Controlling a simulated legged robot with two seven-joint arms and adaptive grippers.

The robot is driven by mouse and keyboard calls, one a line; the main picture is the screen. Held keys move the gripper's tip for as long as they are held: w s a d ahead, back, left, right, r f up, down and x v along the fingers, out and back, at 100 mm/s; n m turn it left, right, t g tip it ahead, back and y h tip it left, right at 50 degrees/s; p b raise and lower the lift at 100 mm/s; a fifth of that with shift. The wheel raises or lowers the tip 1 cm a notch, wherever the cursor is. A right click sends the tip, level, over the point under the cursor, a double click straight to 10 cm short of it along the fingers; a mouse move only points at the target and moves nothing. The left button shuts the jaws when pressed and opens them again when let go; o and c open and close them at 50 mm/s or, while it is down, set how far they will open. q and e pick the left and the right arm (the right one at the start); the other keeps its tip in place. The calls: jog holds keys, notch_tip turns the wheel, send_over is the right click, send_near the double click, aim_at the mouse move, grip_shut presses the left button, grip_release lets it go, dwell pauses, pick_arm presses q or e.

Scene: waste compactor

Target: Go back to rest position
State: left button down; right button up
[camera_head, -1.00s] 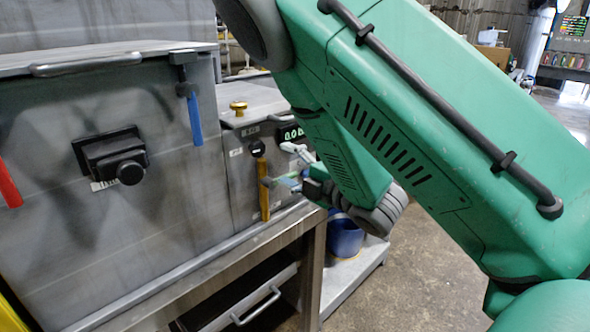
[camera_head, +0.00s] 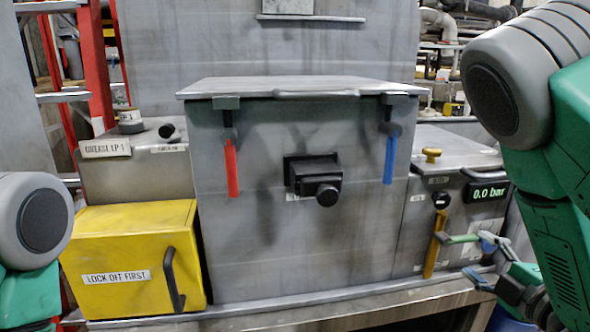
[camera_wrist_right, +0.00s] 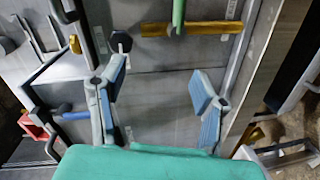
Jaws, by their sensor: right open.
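My right gripper (camera_head: 483,262) is at the lower right in the head view, in front of the compactor's right-hand panel. Its two blue-grey fingers are spread apart with nothing between them, as the right wrist view also shows (camera_wrist_right: 158,85). A yellow bar (camera_head: 434,250) stands upright on that panel, with a green handle (camera_head: 461,239) sticking out from it. In the wrist view the green handle (camera_wrist_right: 178,15) and yellow bar (camera_wrist_right: 205,28) lie beyond the fingers, apart from them. My left arm shows at the left edge; its gripper is out of view.
The grey compactor (camera_head: 260,190) carries a red lever (camera_head: 232,167), a blue lever (camera_head: 390,158) and a black latch (camera_head: 315,180). A yellow box (camera_head: 130,250) stands at left. A display (camera_head: 488,192) reads 0.0 bar. A ledge (camera_head: 380,305) runs below.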

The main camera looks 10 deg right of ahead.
jog(key=s+a+f+m+g+h, duration=0.15)
jog(key=s+f+m+g, duration=0.35)
jog(key=f, duration=0.6)
jog(key=s+a+f+m+g, duration=0.2)
jog(key=s+f+m+g, duration=0.3)
jog(key=f, duration=0.7)
jog(key=s+a+f+m+g, duration=0.2)
jog(key=s+a+f+g, duration=0.1)
jog(key=s, duration=0.5)
jog(key=s+a+f+m+g, duration=0.2)
jog(key=s+f, duration=0.3)
jog(key=s, duration=0.3)
jog(key=shift+s+a+f+m+g+y, duration=0.2)
jog(key=shift+s+a+m+g+y, duration=0.2)
jog(key=shift+a+m, duration=0.3)
jog(key=shift+w+a, duration=0.1)
jog(key=shift+w, duration=0.1)
